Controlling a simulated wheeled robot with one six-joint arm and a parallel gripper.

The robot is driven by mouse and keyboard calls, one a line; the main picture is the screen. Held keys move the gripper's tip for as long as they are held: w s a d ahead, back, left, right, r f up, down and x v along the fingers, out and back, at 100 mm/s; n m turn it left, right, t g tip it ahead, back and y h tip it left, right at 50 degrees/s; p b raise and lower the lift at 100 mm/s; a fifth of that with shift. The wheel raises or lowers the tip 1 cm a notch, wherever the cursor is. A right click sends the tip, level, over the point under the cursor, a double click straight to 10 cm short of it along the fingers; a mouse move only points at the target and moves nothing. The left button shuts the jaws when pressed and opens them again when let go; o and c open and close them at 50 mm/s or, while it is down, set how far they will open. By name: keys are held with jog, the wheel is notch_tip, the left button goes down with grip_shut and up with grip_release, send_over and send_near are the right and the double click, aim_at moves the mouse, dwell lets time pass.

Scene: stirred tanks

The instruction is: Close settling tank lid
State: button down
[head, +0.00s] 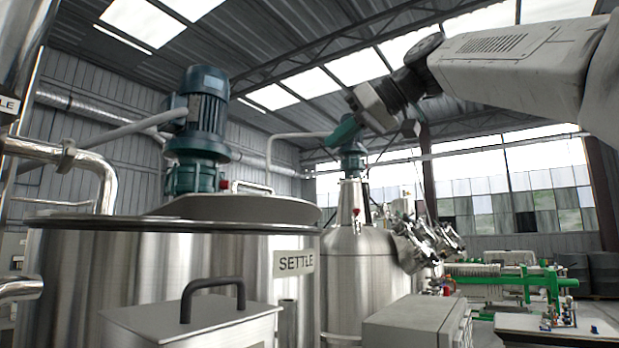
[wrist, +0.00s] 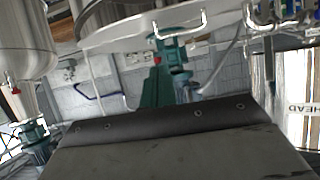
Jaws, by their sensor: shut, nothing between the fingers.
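The settling tank (head: 170,275) is a wide steel vessel labelled SETTLE, at the left of the head view. A pale grey lid (head: 245,208) with a bar handle (head: 252,187) shows above its dark rim.
A blue-green motor (head: 205,110) stands above the settling tank. A grey box with a black handle (head: 200,320) is in front. A second steel tank (head: 355,260) stands behind. Pipes (head: 85,158) run at the left. Green equipment (head: 510,282) and a low table are at the right.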

aim_at(271, 206)
jog(key=w+a+f, duration=0.5)
jog(key=a+f, duration=0.1)
jog(key=f, duration=0.2)
jog(key=shift+a, duration=0.2)
dwell(0.3)
